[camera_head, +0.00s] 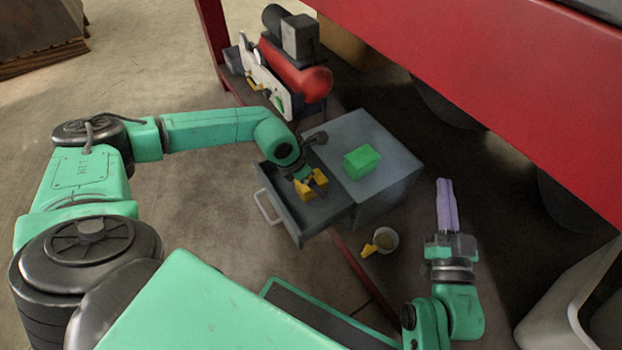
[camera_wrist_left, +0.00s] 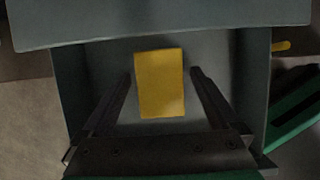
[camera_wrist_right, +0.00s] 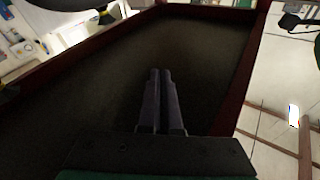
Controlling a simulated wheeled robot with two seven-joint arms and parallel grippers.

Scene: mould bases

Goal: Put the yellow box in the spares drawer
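The yellow box (camera_head: 318,178) is inside the open drawer (camera_head: 286,217) of the grey cabinet. My left gripper (camera_head: 307,178) is over the drawer at the box, partly hiding it. In the left wrist view the yellow box (camera_wrist_left: 160,84) lies between the fingers of my left gripper (camera_wrist_left: 162,78), with a gap on each side. The fingers are spread, and the box appears to rest on the drawer floor. My right gripper (camera_head: 446,186) is shut and empty to the right of the cabinet. Its fingers also show together in the right wrist view (camera_wrist_right: 160,75).
A green box (camera_head: 361,162) sits on the cabinet top (camera_head: 385,142). A small pale cup (camera_head: 388,238) and a yellow piece (camera_head: 369,250) are in front of the cabinet. A red compressor tank (camera_head: 300,78) stands behind. A red beam (camera_head: 490,85) crosses the upper right.

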